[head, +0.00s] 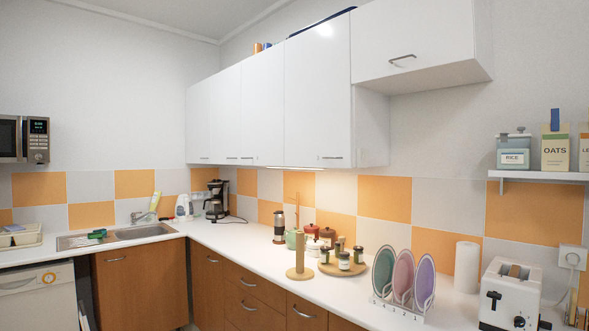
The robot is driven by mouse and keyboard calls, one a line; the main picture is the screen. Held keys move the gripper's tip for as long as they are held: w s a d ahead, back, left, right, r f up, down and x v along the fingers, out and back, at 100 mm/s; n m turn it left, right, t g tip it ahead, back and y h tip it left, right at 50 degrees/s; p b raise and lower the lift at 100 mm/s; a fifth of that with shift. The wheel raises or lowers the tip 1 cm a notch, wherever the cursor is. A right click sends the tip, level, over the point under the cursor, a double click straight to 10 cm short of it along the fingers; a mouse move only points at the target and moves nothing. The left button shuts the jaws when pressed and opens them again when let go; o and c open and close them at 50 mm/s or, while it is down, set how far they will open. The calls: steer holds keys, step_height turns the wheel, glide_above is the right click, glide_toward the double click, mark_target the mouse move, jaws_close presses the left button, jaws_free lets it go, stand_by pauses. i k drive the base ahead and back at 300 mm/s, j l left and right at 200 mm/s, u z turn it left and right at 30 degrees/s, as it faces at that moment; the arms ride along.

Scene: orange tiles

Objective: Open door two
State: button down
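White wall cabinets with several flat doors run along the right-hand wall; all look shut. A wide door (317,95) has its bar handle (332,157) at its lower right. Left of it are narrower doors (262,105), (231,110) with small handles along their bottom edges. A raised white door (412,40) at upper right has a handle (402,58). Below the counter, a brown door (135,290) under the sink is shut. No door carries a visible number, so I cannot tell which is door two. My gripper is not in view.
The white counter (250,248) holds a coffee maker (216,200), jars on a round board (343,268), a plate rack (402,303), a paper roll (466,267) and a toaster (511,295). A shelf (540,175) is at right. Air before the wall doors looks clear.

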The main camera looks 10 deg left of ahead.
mark_target(263, 86)
steer(key=i+j, duration=0.15)
steer(key=j, duration=0.2)
steer(key=i+j, duration=0.2)
steer(key=j, duration=0.15)
steer(key=i+j, duration=0.15)
steer(key=j, duration=0.2)
steer(key=i+j, duration=0.2)
steer(key=j, duration=0.15)
